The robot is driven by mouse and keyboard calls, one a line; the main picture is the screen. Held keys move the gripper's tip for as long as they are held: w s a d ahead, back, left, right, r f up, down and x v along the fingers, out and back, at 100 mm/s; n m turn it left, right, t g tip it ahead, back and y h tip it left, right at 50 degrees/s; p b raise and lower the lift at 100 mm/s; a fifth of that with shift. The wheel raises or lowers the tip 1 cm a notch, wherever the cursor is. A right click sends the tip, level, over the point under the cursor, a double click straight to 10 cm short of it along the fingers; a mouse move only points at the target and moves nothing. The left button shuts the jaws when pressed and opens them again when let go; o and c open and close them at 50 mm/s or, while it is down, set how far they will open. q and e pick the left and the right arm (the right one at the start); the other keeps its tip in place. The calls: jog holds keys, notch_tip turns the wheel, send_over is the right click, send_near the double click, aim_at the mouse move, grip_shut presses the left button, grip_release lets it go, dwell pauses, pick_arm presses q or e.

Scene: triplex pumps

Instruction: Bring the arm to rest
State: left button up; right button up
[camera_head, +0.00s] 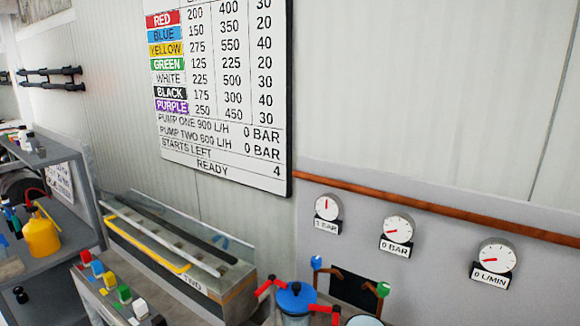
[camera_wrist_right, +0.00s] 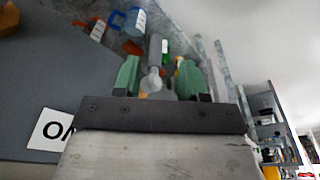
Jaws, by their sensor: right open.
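My right gripper (camera_wrist_right: 158,78) shows in the right wrist view with its two green fingers spread apart. It is open, and nothing is clearly held between the fingers. A grey rod with a pale rounded end (camera_wrist_right: 154,68) shows between or beyond the fingers; its distance is hard to tell. Neither arm nor gripper shows in the head view. My left gripper is in no view.
A wall board (camera_head: 222,90) reads READY. Three gauges (camera_head: 398,230) sit below a copper pipe (camera_head: 430,207). A blue-topped pump part with red handles (camera_head: 297,298), coloured blocks (camera_head: 111,282) and a yellow can (camera_head: 41,236) stand below. Blurred fittings (camera_wrist_right: 128,22) lie beyond the fingers.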

jog(key=s+d+f+b, duration=0.1)
jog(key=s+f+b, duration=0.1)
jog(key=s+f, duration=0.6)
jog(key=s+d+f+g+b, duration=0.1)
jog(key=s+d+f+b, duration=0.1)
jog(key=s+f, duration=0.6)
notch_tip(320, 180, down, 5)
jog(key=shift+s+f, duration=0.2)
